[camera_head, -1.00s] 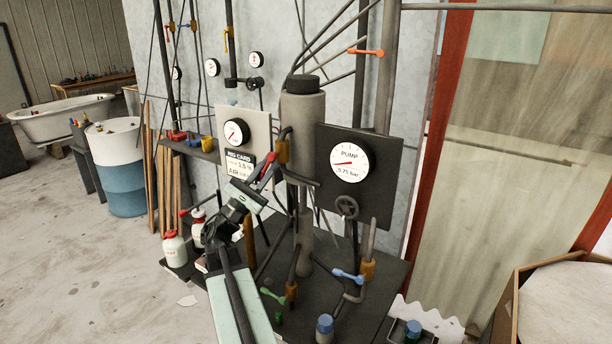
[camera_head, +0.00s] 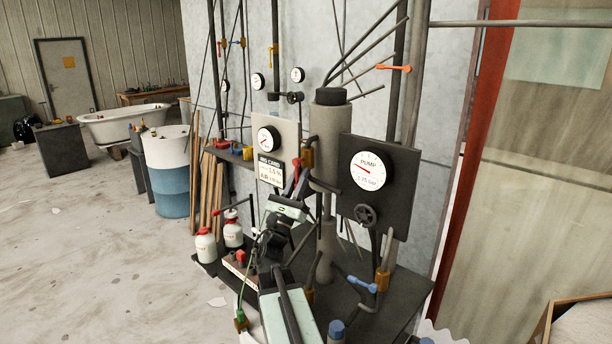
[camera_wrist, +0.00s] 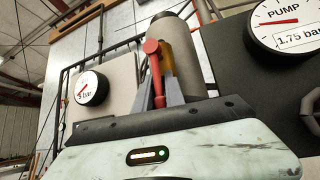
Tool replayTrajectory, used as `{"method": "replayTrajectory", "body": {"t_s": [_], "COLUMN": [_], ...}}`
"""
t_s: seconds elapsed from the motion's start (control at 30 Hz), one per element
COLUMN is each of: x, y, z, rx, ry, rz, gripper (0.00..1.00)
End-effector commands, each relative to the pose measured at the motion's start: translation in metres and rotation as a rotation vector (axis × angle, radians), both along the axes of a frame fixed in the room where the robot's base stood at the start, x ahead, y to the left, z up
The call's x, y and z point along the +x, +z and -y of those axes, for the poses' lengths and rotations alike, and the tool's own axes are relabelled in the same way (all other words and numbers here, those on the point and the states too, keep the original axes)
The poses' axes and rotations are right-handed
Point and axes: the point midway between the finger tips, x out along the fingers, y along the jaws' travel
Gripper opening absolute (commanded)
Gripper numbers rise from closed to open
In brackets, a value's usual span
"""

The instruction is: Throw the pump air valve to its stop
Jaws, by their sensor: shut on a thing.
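The red lever (camera_head: 297,167) stands beside a brass-coloured valve body (camera_head: 308,158) on the pipework left of the grey cylinder (camera_head: 327,150). My gripper (camera_head: 298,188) reaches up to it and is shut on the lever. In the wrist view the lever (camera_wrist: 155,68), with its round red end up, stands nearly upright between my two fingers (camera_wrist: 160,95). The valve body shows partly behind it. The black-panel pump gauge (camera_head: 369,170) reads 1.75 bar; it also shows in the wrist view (camera_wrist: 287,22). Whether the lever touches a stop cannot be seen.
A rig card (camera_head: 269,170) with a smaller gauge (camera_head: 268,138) is left of the lever. A handwheel (camera_head: 366,215) and blue-handled valve (camera_head: 362,284) are at the right. White bottles (camera_head: 206,246) stand left of my arm. Open floor lies further left.

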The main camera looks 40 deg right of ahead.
Motion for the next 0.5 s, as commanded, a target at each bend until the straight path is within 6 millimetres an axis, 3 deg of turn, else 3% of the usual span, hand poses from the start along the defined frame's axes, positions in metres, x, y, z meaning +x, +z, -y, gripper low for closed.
{"method": "replayTrajectory", "body": {"t_s": [0.37, 0.4, 0.47, 0.5], "x": [0.0044, 0.0048, 0.0055, 0.0059], "y": [-0.0004, -0.0005, -0.0005, -0.0005], "z": [-0.0055, -0.0060, -0.0067, -0.0071], "rx": [0.002, 0.003, 0.003, 0.003], "ry": [0.009, 0.011, 0.012, 0.013], "rz": [-0.003, -0.003, -0.003, -0.002], "gripper": [0.00, 0.23, 0.36, 0.36]}}
